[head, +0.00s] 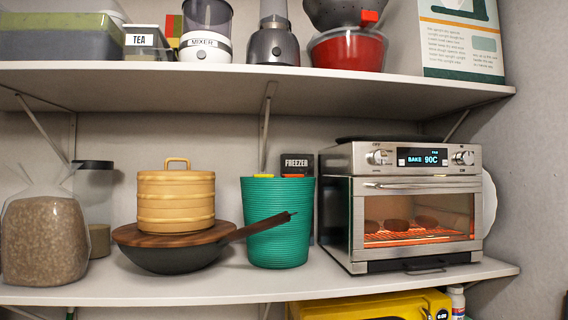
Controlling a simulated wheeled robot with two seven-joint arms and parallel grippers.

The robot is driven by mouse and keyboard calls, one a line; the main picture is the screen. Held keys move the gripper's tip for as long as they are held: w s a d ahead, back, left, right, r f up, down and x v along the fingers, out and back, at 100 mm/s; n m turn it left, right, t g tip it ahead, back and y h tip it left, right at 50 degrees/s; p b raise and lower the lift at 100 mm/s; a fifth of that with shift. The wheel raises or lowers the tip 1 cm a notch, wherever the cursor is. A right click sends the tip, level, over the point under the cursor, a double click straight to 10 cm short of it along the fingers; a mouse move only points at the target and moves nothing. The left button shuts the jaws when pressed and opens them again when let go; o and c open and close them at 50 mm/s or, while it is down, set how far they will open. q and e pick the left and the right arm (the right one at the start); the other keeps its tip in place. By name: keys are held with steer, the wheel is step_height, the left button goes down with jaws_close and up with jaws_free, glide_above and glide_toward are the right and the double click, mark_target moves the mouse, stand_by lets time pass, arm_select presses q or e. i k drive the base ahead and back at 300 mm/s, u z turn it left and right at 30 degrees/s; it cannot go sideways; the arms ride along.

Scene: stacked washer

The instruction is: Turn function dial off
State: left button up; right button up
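A silver toaster oven (342,224) stands at the right end of the middle shelf. Its top panel has a left dial (379,157) and a right dial (463,157), with a lit display (423,158) between them reading "BAKE 90C". The dial labels are too small to read surely, so I cannot tell which is the function dial. The glass door (418,212) is closed, and brown round items (427,221) sit on a glowing orange rack inside. Neither of my grippers is in view.
Left of the oven stand a green ribbed bin (278,225), a dark pan (175,260) with its handle pointing right, and a bamboo steamer (176,200) above it. The upper shelf (300,78) overhangs the oven. Space before the oven's front looks clear.

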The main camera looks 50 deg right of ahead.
mark_target(378, 157)
steer(key=u, duration=0.45)
steer(key=k, duration=0.75)
steer(key=z, duration=1.4)
